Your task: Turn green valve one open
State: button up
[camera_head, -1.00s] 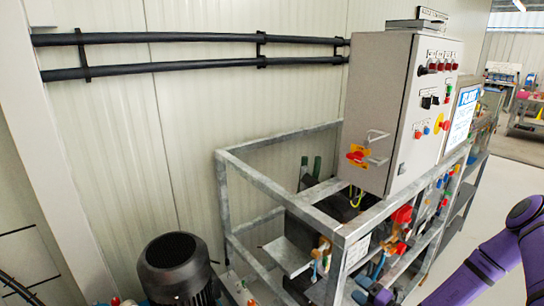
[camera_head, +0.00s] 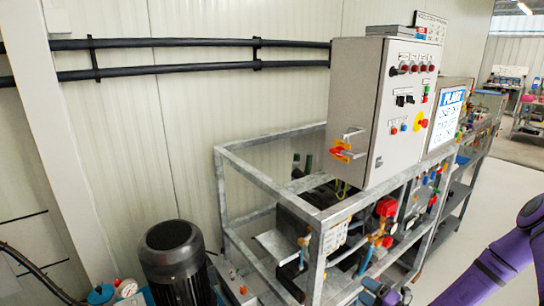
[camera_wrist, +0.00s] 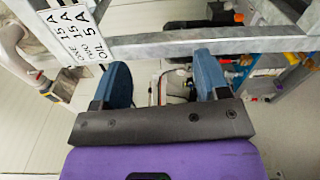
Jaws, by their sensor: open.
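My gripper (camera_wrist: 160,75) is open and empty in the wrist view, its two blue fingers spread apart. It is close to a grey metal frame beam (camera_wrist: 150,48). Small pale fittings (camera_wrist: 176,82) show in the gap between the fingers, but I cannot tell what they are. In the head view, my purple arm comes in at the lower right, and its gripper end is hard to make out at the bottom edge. I cannot clearly pick out green valve one in either view. Dark green parts (camera_head: 308,163) stand behind the frame in the head view, unidentified.
The grey frame (camera_head: 330,212) carries a control cabinet (camera_head: 390,90) and red and blue fittings (camera_head: 386,207). A black motor (camera_head: 175,262) stands at the lower left. A label plate (camera_wrist: 75,35) hangs on the beam. Open floor (camera_head: 475,205) lies to the right.

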jog(key=s+a+r+n+g, duration=0.25)
jog(key=r+n+g, duration=0.25)
jog(key=r+n, duration=0.45)
jog(key=s+a+r+n+g, duration=0.1)
jog(key=s+r+n+g, duration=0.3)
jog(key=r+n, duration=0.55)
jog(key=s+a+r+n+g, duration=0.1)
jog(key=a+r+n+g, duration=0.1)
jog(key=r+n+g, duration=0.55)
jog(key=s+d+r+n+t+h, duration=0.3)
jog(key=s+r+n, duration=0.6)
jog(key=r, duration=0.3)
jog(key=s+d+r+n+t+h, duration=0.3)
jog(key=s+r+n+h, duration=0.5)
jog(key=s+r, duration=0.4)
jog(key=shift+s+n+t, duration=0.2)
jog(key=shift+n+t, duration=0.65)
